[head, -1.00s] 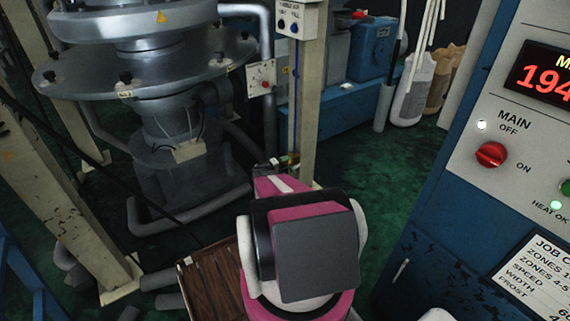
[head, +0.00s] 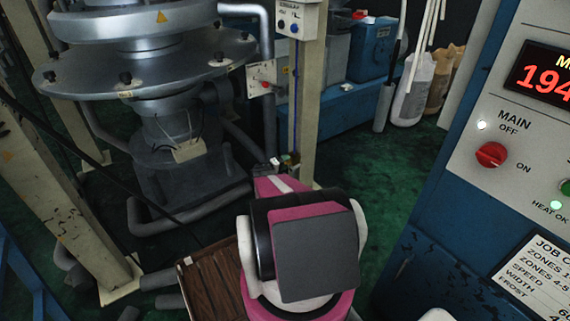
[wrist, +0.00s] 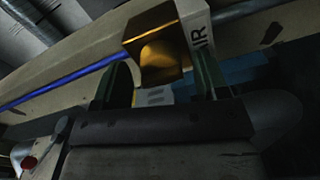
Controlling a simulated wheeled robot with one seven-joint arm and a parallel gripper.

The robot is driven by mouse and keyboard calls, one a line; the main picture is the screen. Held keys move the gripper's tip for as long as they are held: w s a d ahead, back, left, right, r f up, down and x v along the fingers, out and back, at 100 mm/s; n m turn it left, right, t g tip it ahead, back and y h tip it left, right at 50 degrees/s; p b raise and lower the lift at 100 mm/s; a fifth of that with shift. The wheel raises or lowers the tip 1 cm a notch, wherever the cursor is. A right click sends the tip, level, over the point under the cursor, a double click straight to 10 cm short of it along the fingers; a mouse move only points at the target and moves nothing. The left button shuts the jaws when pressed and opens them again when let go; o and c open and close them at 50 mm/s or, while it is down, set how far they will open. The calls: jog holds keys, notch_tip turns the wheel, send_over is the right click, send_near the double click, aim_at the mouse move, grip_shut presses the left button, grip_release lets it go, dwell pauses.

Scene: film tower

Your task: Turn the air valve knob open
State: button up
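The air valve knob appears to be the brass-coloured block (wrist: 155,55) in the wrist view, in front of a pale post with lettering ending in "IR". In the head view a small brass-coloured spot (head: 291,158) shows low on the pale post, beyond my arm. My gripper (wrist: 157,82) has its two dark fingers apart, one on each side below the knob. A gap shows between the left finger and the knob; contact on the right cannot be told. In the head view my pink and white arm hides most of the gripper.
The pale post (head: 307,95) stands right of a large grey metal machine (head: 150,90). A blue cabinet (head: 440,235) with a red switch (head: 491,155) fills the right side. A brown slatted box (head: 213,280) lies left of my arm.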

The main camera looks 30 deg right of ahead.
jog(key=shift+a, duration=0.1)
jog(key=a, duration=1)
jog(key=shift+s+a+r, duration=0.15)
jog(key=shift+s+a, duration=0.1)
jog(key=shift+s, duration=0.2)
